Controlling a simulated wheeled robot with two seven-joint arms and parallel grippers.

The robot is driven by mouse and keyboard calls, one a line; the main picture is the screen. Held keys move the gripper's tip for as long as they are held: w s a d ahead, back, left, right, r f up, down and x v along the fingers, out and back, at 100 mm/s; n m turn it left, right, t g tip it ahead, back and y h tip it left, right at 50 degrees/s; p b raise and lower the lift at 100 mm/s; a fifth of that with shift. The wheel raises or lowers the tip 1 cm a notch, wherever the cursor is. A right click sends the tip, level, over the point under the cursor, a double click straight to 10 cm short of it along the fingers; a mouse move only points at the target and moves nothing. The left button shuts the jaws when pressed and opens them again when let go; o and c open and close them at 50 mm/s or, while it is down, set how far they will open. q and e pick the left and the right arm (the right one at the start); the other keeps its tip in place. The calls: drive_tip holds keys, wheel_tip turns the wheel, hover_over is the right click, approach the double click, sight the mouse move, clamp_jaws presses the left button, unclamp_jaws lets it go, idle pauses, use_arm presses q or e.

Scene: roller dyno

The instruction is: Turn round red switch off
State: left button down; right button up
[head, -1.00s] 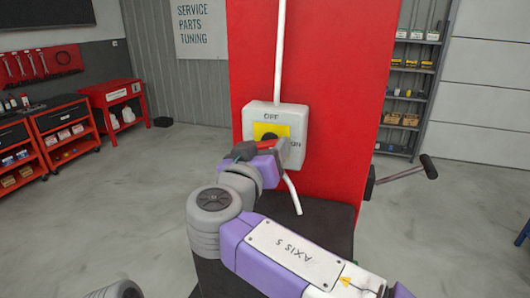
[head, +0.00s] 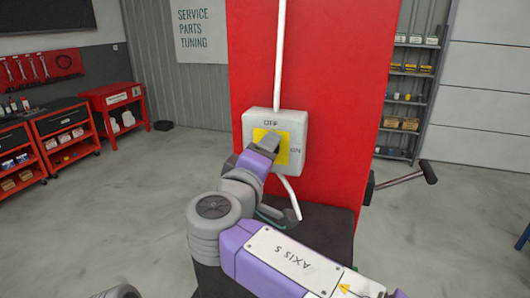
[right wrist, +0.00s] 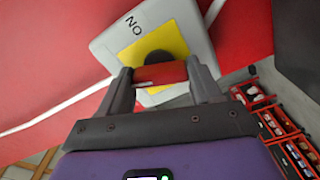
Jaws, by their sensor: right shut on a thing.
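A pale grey switch box (head: 295,122) with a yellow plate (head: 284,150) is fixed on a red panel. OFF is printed at its top and ON at its right. My right gripper (head: 269,144) is in front of the plate and hides the switch in the head view. In the right wrist view, the red switch handle (right wrist: 160,74) with its dark round base lies between the two fingers of my right gripper (right wrist: 161,78), which are shut on it. The yellow plate (right wrist: 160,38) and ON lettering show behind. My left gripper is not in view.
A white cable (head: 280,55) runs up from the box, and another hangs below it. A dark crank-like handle (head: 405,178) sticks out right of the red panel (head: 340,90). Red carts (head: 65,138) stand far left, shelves (head: 408,85) behind right.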

drive_tip(key=shift+n+p, duration=0.6)
drive_tip(key=shift+n, duration=1.3)
drive_tip(key=o, duration=1.1)
drive_tip(key=shift+c, duration=0.2)
drive_tip(key=b+v, duration=0.1)
drive_tip(key=v, duration=0.6)
drive_tip(key=shift+s, duration=0.3)
drive_tip(key=shift+a, duration=0.1)
